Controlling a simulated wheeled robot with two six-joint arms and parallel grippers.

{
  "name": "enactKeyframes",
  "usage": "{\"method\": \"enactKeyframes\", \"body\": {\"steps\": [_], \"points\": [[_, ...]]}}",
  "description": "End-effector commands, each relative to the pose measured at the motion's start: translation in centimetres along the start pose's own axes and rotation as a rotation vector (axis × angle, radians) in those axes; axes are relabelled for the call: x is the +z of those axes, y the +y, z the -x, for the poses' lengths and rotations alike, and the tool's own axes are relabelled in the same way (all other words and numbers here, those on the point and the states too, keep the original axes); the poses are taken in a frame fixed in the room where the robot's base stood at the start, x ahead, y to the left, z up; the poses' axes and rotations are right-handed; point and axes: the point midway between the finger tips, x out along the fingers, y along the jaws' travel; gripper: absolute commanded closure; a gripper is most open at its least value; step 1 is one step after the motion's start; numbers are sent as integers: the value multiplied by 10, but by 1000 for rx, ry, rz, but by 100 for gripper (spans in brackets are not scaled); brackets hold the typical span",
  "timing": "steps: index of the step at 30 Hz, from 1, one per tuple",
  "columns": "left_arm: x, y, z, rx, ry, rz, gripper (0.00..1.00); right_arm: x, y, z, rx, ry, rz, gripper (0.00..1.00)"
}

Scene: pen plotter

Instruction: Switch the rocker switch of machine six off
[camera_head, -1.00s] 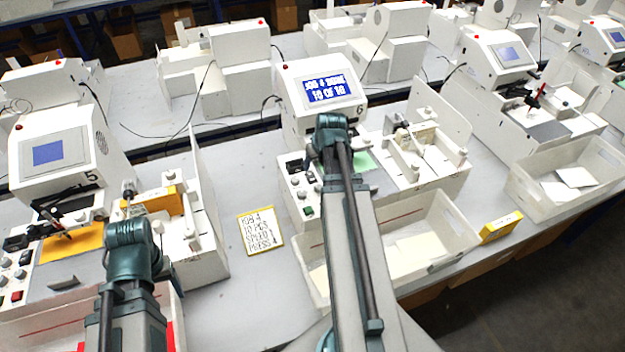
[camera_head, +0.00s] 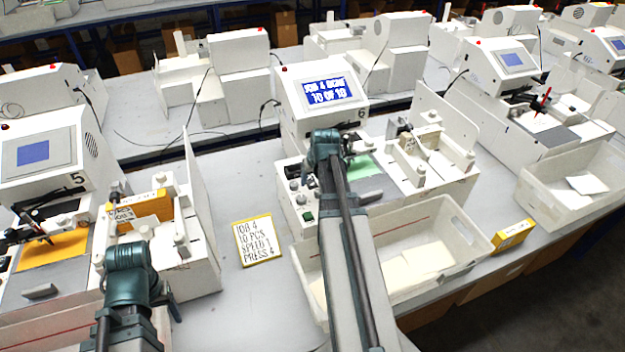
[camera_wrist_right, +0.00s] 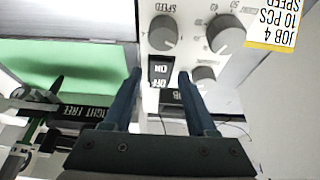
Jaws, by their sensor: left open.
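Machine six (camera_head: 322,92) stands in the middle of the head view, with a "6" on its side and a lit blue screen. Its rocker switch (camera_wrist_right: 160,71) is black with white ON and OFF marks in the right wrist view; I cannot tell which side is pressed. In the head view my right gripper and arm seem to hide it. My right gripper (camera_wrist_right: 159,77) is open and empty, its fingertips on either side of the rocker; contact is unclear. My left gripper (camera_head: 131,272) is beside machine five, its fingers hard to see.
Knobs (camera_wrist_right: 230,34) and a dark display (camera_wrist_right: 171,97) sit close to the rocker. A job card (camera_head: 257,240) lies on the table left of machine six. Machine five (camera_head: 42,150) is at left. A white bin (camera_head: 440,262) stands in front of machine six.

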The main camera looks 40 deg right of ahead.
Motion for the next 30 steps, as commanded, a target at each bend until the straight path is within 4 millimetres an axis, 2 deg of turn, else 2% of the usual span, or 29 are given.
{"method": "enactKeyframes", "body": {"steps": [1,9,16,21,30], "points": [[0,0,0,0,0,0,33,0,0,0,0,0,0,54],[0,0,0,0,0,0,33,0,0,0,0,0,0,100],[0,0,3,0,0,0,33,-3,0,0,-1,-20,1,100],[1,-2,16,0,0,-1,33,-13,1,0,-1,-163,3,100],[1,-2,19,0,0,-1,33,-12,0,-2,0,-328,0,100]]}}
